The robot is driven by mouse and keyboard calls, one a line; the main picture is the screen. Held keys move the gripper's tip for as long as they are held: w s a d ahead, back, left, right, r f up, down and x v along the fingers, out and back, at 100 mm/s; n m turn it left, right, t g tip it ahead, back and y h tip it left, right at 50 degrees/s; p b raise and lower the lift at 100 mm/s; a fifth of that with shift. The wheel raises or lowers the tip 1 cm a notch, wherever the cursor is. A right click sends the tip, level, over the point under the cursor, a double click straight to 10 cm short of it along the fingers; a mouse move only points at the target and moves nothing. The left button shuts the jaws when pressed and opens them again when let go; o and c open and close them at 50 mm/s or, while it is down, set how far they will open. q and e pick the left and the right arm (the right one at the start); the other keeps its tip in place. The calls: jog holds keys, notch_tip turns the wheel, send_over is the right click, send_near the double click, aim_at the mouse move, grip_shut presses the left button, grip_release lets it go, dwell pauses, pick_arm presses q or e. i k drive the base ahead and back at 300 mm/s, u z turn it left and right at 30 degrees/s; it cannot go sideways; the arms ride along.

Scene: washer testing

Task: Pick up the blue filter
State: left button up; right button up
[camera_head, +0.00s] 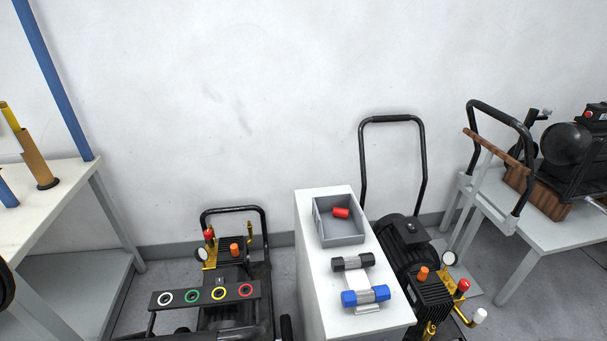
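Neither of my grippers shows in the head view.
The white cabinet (324,287) also bears a grey bin (341,239) holding a red part (341,212). Black compressors stand on both sides of the cabinet. A dark bar (205,294) with several coloured rings is at the left. A workbench (62,190) stands further left.

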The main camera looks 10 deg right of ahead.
aim_at(377, 294)
jog(key=z, duration=0.95)
